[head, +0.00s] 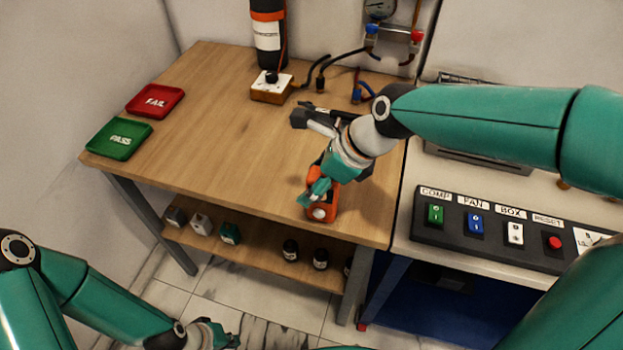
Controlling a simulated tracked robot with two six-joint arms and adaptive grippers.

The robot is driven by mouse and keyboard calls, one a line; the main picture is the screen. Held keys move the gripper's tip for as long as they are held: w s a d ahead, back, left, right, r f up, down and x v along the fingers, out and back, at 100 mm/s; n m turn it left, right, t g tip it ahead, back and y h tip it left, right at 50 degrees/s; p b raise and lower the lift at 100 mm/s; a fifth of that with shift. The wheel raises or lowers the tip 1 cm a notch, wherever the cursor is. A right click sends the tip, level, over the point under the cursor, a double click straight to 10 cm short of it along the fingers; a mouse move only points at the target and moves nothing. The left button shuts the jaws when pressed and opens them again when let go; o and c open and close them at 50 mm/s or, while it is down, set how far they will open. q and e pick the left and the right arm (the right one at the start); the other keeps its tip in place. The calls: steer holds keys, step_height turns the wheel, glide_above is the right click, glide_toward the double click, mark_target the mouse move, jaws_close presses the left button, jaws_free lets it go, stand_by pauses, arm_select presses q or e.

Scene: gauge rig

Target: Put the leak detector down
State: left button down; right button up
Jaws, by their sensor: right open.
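The leak detector appears to be the orange handheld unit (328,212) with a pale round spot on its face, at the front right of the wooden table. It seems to rest on the tabletop near the front edge. My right gripper (313,190) is open, and its teal fingers are at the detector, overlapping its upper part; whether they touch it I cannot tell. The gripper hides part of the detector. My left gripper (222,338) is low at the bottom edge, in front of the table and away from it, partly cut off.
The wooden table (215,130) is clear in the middle. A green PASS tray (119,139) and red FAIL tray (155,101) lie at its left. A switch panel (495,232) stands right.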

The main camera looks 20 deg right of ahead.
steer(key=p+v, duration=0.1)
steer(key=v, duration=1.1)
